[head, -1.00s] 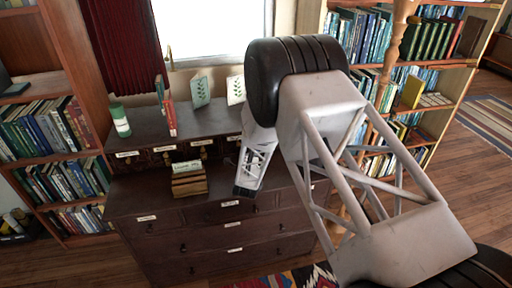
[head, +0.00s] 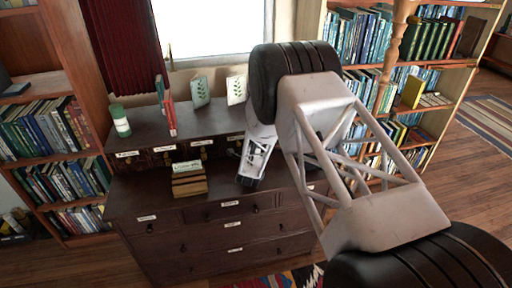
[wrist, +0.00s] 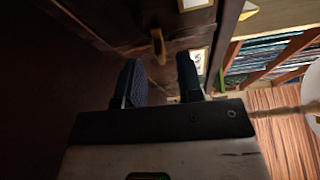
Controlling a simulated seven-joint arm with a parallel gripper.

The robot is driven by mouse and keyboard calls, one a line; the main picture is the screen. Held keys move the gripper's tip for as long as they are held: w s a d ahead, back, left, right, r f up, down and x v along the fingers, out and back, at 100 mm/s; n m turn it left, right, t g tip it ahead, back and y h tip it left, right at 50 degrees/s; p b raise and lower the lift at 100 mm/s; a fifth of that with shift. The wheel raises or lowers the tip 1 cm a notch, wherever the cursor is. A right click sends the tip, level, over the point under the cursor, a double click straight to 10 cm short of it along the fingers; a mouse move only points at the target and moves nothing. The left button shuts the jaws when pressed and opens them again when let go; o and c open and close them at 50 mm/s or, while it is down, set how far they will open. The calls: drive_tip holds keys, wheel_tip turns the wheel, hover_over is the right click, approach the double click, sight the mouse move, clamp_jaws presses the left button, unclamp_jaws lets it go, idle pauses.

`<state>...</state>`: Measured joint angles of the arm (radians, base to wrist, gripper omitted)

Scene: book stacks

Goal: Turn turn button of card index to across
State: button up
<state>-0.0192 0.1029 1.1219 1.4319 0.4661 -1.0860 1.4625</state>
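The card index (head: 165,200) is a dark wooden chest with labelled drawers below a window in the head view. Its upper part has a row of small fronts with brass-coloured fittings. In the wrist view, a brass-coloured turn button (wrist: 158,44) stands on a dark wooden front (wrist: 120,22), its long side running roughly up and down the picture. My gripper (wrist: 160,82) is open, with its two dark fingers apart and pointing towards the button. The button shows just beyond the gap, and no contact is visible. In the head view, my gripper (head: 247,181) is at the right part of the card index and hides the button.
A small wooden box with cards (head: 188,180) sits on the ledge left of my gripper. Bookshelves flank both sides. A pale label (wrist: 198,62) shows beside my right finger.

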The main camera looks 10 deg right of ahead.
drive_tip(key=shift+x, duration=0.8)
clamp_jaws()
drive_tip(key=shift+n, duration=0.6)
unclamp_jaws()
drive_tip(key=shift+s, duration=0.15)
